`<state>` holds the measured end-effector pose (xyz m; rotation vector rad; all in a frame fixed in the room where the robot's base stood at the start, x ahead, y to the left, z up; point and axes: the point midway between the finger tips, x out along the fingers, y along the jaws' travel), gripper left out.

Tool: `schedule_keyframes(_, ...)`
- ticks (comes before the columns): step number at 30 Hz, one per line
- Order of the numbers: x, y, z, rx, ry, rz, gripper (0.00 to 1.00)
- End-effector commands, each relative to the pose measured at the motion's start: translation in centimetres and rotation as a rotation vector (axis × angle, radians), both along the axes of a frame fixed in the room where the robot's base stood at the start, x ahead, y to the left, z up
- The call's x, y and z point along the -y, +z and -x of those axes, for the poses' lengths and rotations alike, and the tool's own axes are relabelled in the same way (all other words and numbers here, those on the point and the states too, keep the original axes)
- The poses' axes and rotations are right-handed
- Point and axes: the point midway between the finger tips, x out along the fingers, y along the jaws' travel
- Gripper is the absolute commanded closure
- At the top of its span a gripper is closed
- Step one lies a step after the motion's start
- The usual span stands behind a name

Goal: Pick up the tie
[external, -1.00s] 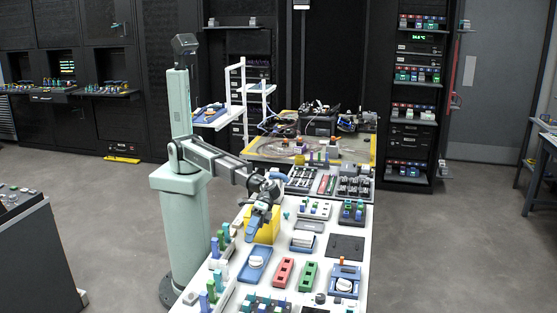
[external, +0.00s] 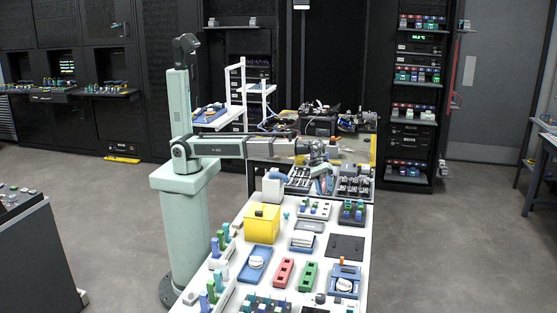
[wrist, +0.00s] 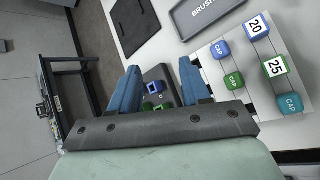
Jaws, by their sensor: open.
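I cannot make out the tie for certain in either view. My gripper (external: 326,177) is open, over the far part of the white workbench (external: 330,228) in the external view. In the wrist view my gripper (wrist: 159,67) shows two blue fingers spread apart with nothing held. A dark block (wrist: 157,76) with small blue and green parts on it shows between and beyond the fingers. The fingers and the palm bar hide part of what lies below.
A white holder (wrist: 243,62) with caps and numbered blocks lies to the right in the wrist view. A grey tray marked BRUSH (wrist: 207,18) is above it. A yellow box (external: 262,224), a red block (external: 283,273) and a green block (external: 309,275) are on the bench.

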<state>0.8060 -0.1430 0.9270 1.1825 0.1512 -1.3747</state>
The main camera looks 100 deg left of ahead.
Motion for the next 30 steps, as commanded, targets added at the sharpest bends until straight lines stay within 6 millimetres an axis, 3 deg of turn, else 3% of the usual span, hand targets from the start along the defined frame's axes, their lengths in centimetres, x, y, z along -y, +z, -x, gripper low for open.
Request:
schedule_keyframes(1,-2.9,0.0,-0.2,-0.023,0.048,-0.013,0.53)
schedule_keyframes(3,-6.4,-0.1,-0.3,-0.056,0.111,-0.028,0.53)
schedule_keyframes(14,-24.1,-0.3,1.6,-0.234,0.449,-0.089,0.53)
schedule_keyframes(23,-38.2,-0.4,6.4,-0.386,0.752,-0.121,0.53)
schedule_keyframes(30,-48.6,-0.1,12.2,-0.508,1.008,-0.131,0.53)
